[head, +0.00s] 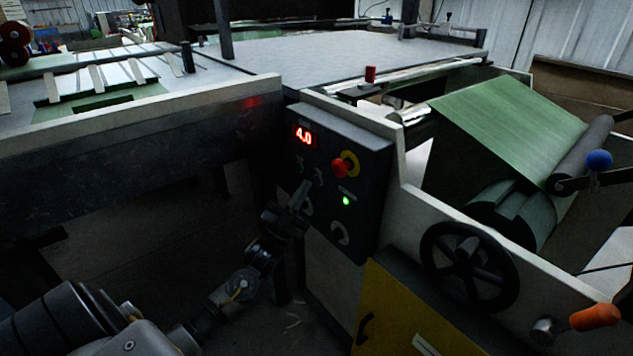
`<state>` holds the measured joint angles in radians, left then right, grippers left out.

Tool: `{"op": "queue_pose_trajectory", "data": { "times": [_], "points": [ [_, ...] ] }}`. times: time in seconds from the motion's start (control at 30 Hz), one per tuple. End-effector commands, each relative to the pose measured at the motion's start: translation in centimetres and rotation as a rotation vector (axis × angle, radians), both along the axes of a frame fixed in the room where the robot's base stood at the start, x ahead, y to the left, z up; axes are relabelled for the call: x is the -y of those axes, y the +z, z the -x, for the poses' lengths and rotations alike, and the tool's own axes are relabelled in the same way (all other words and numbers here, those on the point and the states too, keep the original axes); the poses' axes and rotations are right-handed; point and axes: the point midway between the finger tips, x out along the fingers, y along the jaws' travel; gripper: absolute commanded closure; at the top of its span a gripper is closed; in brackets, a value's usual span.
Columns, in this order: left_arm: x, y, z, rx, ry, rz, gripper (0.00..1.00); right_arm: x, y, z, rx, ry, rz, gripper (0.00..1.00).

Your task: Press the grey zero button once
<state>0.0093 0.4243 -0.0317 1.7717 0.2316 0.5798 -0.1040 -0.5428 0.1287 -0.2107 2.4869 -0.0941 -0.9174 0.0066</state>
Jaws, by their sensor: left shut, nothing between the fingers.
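A dark control box (362,228) is fixed to the front of the machine in the head view. Its red display (304,136) reads 4.0. A red mushroom button on a yellow ring (343,166) and a lit green lamp (346,201) are on its face. My left gripper (302,194) is shut and empty, its fingertips at the left-middle of the box face, below the display. I cannot tell whether the tips touch the panel. I cannot make out the grey zero button; the gripper may cover it. My right gripper is not in view.
A black handwheel (470,266), an orange handle (595,317) and a blue knob (599,160) are to the right. A green web (510,125) runs to a roll there. A yellow panel (405,315) is below the box.

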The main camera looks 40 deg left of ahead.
Motion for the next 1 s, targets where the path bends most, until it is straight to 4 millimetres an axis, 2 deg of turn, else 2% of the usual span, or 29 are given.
{"op": "queue_pose_trajectory", "data": {
  "times": [1.0],
  "points": [
    [0.27,0.03,-0.84,0.000,0.000,0.000,1.00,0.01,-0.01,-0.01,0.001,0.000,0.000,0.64]
  ]
}}
